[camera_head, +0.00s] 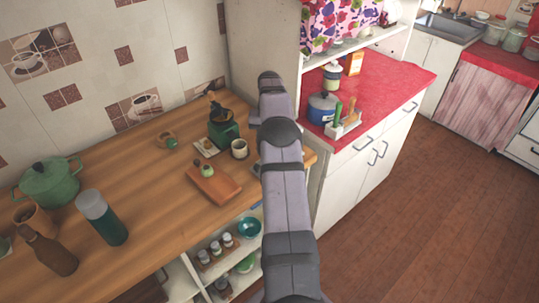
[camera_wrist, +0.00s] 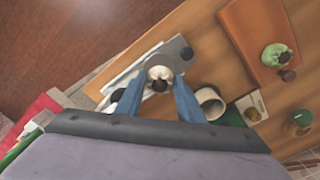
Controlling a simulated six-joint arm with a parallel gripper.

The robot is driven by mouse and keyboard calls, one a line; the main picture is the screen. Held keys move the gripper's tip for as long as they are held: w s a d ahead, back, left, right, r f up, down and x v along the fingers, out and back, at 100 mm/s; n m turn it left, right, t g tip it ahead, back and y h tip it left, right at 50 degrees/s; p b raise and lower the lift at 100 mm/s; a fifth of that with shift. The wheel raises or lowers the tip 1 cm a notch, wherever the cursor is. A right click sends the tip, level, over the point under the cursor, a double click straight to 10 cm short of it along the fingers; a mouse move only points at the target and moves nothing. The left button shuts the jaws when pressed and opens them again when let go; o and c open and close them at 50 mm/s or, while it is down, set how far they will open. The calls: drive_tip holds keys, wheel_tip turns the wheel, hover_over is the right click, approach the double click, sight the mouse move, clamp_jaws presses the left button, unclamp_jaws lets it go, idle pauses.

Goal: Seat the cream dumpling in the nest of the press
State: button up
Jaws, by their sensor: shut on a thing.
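In the wrist view my gripper (camera_wrist: 158,77) has its two blue fingers closed on the cream dumpling (camera_wrist: 158,72), which has a dark knob on the side towards me. A grey, plate-like thing with a dark round spot (camera_wrist: 178,48), which looks like the press, lies just beyond and partly under the dumpling. Whether the dumpling touches it or sits in a nest is not clear. In the head view my arm hides the gripper and the dumpling.
A cream mug (camera_wrist: 209,101) stands close to the right finger; it also shows in the head view (camera_head: 240,149). A terracotta board (camera_head: 214,188) bears a green dumpling (camera_head: 207,170). A green grinder (camera_head: 223,133) stands behind the mug. The counter edge and floor lie close by.

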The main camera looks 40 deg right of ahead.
drive_tip(key=shift+f+p, duration=0.9)
drive_tip(key=shift+f, duration=1.25)
